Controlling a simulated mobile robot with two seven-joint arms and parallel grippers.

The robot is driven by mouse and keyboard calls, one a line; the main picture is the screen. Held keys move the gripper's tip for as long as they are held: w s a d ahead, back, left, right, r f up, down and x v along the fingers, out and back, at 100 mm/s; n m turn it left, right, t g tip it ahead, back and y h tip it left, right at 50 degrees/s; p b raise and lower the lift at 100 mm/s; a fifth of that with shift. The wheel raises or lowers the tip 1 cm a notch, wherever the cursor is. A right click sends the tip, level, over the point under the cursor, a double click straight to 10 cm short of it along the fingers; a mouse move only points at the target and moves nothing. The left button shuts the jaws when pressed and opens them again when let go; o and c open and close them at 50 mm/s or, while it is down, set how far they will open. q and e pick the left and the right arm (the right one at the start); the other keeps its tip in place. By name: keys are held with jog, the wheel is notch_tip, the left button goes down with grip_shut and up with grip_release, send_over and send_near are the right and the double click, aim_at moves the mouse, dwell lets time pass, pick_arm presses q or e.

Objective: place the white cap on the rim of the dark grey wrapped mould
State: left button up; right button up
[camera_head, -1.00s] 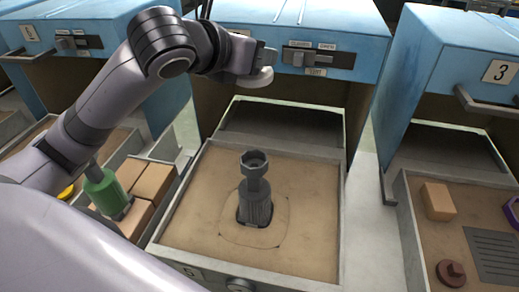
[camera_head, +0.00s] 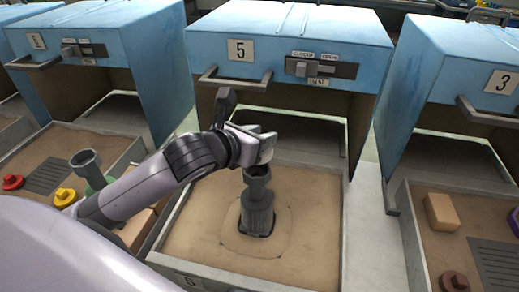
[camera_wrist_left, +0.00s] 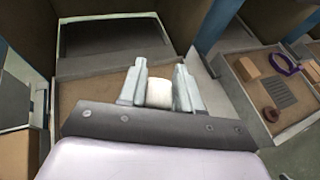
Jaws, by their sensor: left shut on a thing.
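The dark grey wrapped mould (camera_head: 258,215) stands upright in the sand of the middle tray, with a flared cup-like rim on top. My left gripper (camera_head: 264,150) is just above and slightly behind that rim in the head view, covering part of its far side. In the left wrist view, the left gripper (camera_wrist_left: 158,90) is shut on the white cap (camera_wrist_left: 159,94), which sits between the two fingers. The cap is mostly hidden by the gripper in the head view. I cannot tell whether the cap touches the rim. My right gripper is not in view.
The sand tray (camera_head: 340,235) lies before the open blue furnace box (camera_head: 290,30) numbered 5. The box numbered 3 (camera_head: 470,50) stands to the right, with a tan block (camera_head: 441,212) in its tray.

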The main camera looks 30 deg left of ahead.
pick_arm(q)
jog(key=shift+f, duration=2)
jog(key=shift+f, duration=0.15)
jog(key=o, duration=1)
jog(key=shift+r, duration=0.2)
